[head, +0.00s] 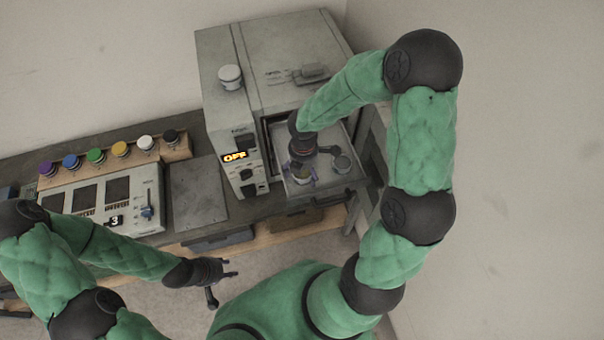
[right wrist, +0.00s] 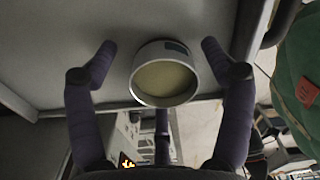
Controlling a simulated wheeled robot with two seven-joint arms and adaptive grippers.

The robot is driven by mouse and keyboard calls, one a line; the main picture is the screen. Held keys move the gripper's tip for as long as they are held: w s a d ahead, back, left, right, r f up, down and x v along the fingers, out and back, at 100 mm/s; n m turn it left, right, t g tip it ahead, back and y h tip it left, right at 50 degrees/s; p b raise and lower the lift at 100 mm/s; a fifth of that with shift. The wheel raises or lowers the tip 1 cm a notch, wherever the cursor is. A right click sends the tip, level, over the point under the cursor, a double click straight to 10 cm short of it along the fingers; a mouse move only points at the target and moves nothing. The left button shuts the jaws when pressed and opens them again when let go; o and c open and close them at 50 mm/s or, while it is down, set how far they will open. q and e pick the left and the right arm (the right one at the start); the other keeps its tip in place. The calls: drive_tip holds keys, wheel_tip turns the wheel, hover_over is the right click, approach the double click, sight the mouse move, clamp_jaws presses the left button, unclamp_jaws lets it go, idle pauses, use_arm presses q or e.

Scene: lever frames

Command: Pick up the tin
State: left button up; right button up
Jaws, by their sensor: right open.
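A small round metal tin (head: 303,178) with pale yellowish contents stands on the tray in the open machine chamber. In the right wrist view the tin (right wrist: 165,75) shows a dark label patch on its wall. My right gripper (head: 300,174) is over the tin from above, partly hiding it. In the right wrist view its purple fingers (right wrist: 158,48) are spread wide, one on each side of the tin, with visible gaps. My left gripper (head: 224,281) hangs empty in front of the bench with its fingers apart.
The machine (head: 228,125) reads OFF, with a white-lidded jar (head: 230,75) on top. Several coloured knobs (head: 96,156) and a control panel (head: 115,198) lie left.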

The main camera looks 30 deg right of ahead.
drive_tip(key=shift+s, duration=0.1)
drive_tip(key=c, duration=1.3)
drive_tip(key=shift+r, duration=0.1)
